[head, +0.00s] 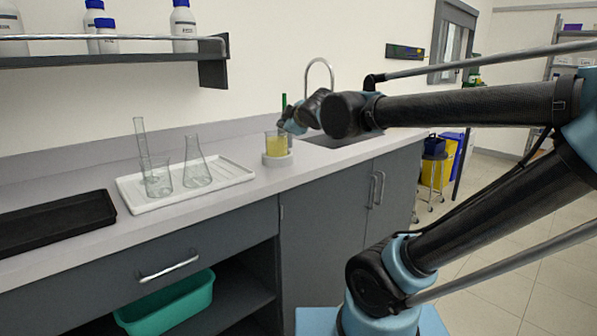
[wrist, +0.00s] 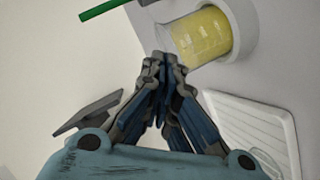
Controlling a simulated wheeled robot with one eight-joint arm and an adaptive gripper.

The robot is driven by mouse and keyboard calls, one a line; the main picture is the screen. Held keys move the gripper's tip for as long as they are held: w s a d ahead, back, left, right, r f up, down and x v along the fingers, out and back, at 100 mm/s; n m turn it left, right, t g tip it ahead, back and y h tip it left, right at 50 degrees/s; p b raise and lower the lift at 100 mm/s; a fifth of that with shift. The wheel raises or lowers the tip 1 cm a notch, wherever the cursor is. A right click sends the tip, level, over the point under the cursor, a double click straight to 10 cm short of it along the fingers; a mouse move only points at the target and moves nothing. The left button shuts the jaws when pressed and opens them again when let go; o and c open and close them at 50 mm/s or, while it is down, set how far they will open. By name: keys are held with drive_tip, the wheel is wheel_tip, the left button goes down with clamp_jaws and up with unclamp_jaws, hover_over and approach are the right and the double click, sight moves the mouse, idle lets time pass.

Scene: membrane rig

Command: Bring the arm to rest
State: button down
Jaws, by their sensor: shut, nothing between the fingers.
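My arm reaches in from the right in the head view, and my gripper (head: 288,124) is over the counter beside a beaker of yellow liquid (head: 276,146). In the wrist view my gripper (wrist: 162,60) is shut and empty, with its fingertips together. The beaker (wrist: 205,35) is just beyond the fingertips there; I cannot tell whether they touch it. The beaker stands upright in a round white holder (head: 277,160).
A green rod (head: 284,102) stands behind the beaker. A white tray (head: 238,179) with a flask (head: 197,165), a small beaker (head: 158,180) and a cylinder (head: 141,140) lies left. A black tray (head: 60,222) is farther left. A sink (head: 335,141) lies right.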

drive_tip(key=s+d+f+m+g+h, duration=0.25)
drive_tip(key=s+d+f+m, duration=0.2)
drive_tip(key=d+f, duration=0.4)
drive_tip(key=s+d+f+m+g+h, duration=0.25)
drive_tip(key=d+f+m, duration=0.25)
drive_tip(key=d+f, duration=0.35)
drive_tip(key=s+d+f+m+g, duration=0.2)
drive_tip(key=s+d+f+m, duration=0.1)
drive_tip(key=s+f, duration=0.3)
drive_tip(key=s+d+f+m+g, duration=0.3)
drive_tip(key=s+f, duration=0.3)
drive_tip(key=s, duration=0.4)
drive_tip(key=shift+g, duration=0.3)
drive_tip(key=shift+f, duration=0.1)
